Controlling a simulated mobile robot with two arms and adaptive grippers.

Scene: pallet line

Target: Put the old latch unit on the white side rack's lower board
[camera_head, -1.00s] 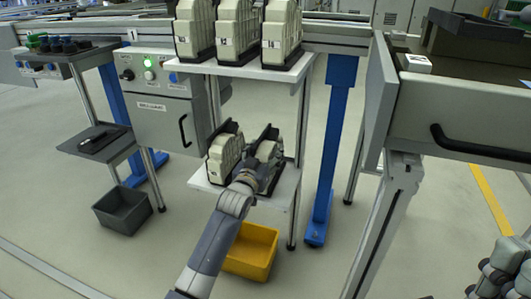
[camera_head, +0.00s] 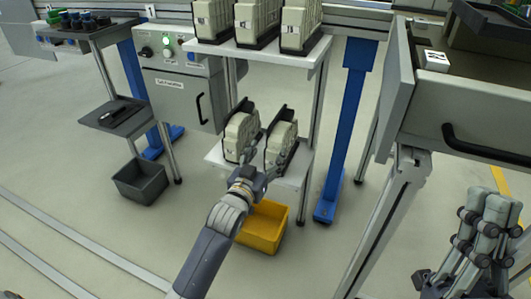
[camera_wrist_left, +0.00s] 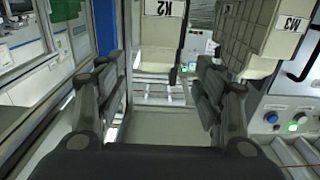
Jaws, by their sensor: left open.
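Two cream latch units with black backs stand on the lower board (camera_head: 215,156) of the white side rack: a left one (camera_head: 241,134) and a right one (camera_head: 281,144). My left gripper (camera_head: 264,166) is open in front of the right unit, its fingers overlapping the unit's lower part in the head view. In the left wrist view, my left gripper (camera_wrist_left: 160,92) has spread fingers with nothing between them. A K2-labelled unit (camera_wrist_left: 158,32) shows beyond them and an M3-labelled unit (camera_wrist_left: 258,40) at the right. Which is the old unit I cannot tell. My right gripper (camera_head: 485,238) is at the lower right, its opening unclear.
Three more units (camera_head: 257,18) stand on the rack's upper board (camera_head: 250,52). A yellow bin (camera_head: 265,228) is under the lower board. A grey bin (camera_head: 140,181) stands left. A blue post (camera_head: 345,130) and a grey drawer-like cabinet (camera_head: 470,107) stand to the right.

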